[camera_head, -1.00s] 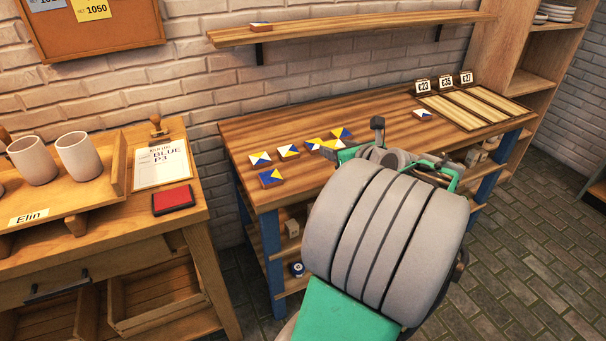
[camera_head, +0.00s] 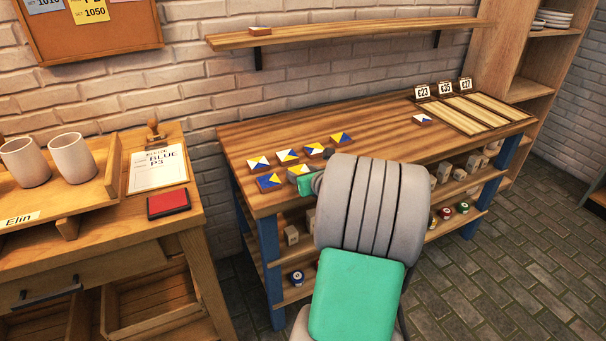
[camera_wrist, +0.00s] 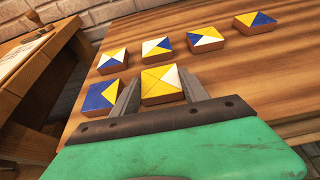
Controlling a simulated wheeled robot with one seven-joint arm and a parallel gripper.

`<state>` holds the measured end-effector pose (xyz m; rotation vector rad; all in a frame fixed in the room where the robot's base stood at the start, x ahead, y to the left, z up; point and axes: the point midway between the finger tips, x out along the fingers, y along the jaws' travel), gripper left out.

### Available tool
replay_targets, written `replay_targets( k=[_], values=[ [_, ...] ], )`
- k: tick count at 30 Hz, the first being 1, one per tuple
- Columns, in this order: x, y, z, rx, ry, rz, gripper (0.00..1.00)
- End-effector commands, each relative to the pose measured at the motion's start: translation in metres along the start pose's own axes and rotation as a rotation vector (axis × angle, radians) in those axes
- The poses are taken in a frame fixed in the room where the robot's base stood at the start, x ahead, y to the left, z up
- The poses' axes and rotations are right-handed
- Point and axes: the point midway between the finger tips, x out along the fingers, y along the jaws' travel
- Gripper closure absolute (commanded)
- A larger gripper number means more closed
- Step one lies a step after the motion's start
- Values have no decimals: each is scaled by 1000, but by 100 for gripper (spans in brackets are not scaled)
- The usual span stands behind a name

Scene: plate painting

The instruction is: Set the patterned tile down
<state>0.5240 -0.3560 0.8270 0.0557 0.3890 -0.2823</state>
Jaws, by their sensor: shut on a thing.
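My gripper (camera_wrist: 165,102) is shut on a patterned tile (camera_wrist: 160,80) with yellow, white and orange-yellow triangles on top and brown sides. The tile lies level between the fingers, over or on the worktable (camera_head: 300,128); whether it touches cannot be told. In the head view my gripper (camera_head: 306,182) is at the table's front left, partly hidden by my arm. A blue, white and yellow tile (camera_wrist: 101,95) lies just left of the held one. Several similar tiles form a row behind, including one directly behind it (camera_wrist: 157,48).
A single tile (camera_head: 422,118) lies at the right, by a slatted board (camera_head: 470,112) with price cards. A wall shelf (camera_head: 350,33) hangs above the table. A desk with mugs and a red pad (camera_head: 168,203) stands left. The table's middle is clear.

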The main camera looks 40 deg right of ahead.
Motion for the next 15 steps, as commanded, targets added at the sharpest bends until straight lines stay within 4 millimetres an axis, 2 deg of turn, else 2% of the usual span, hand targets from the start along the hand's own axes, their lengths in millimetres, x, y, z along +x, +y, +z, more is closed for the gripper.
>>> replay_targets(
  k=[2, 3, 11, 15],
  values=[
    [1, 0, -2, 0, 0, 0, 92],
    [1, 0, -3, 0, 1, 0, 47],
    [1, 0, -2, 0, 0, 0, 26],
    [1, 0, -2, 0, 0, 0, 26]
  ],
)
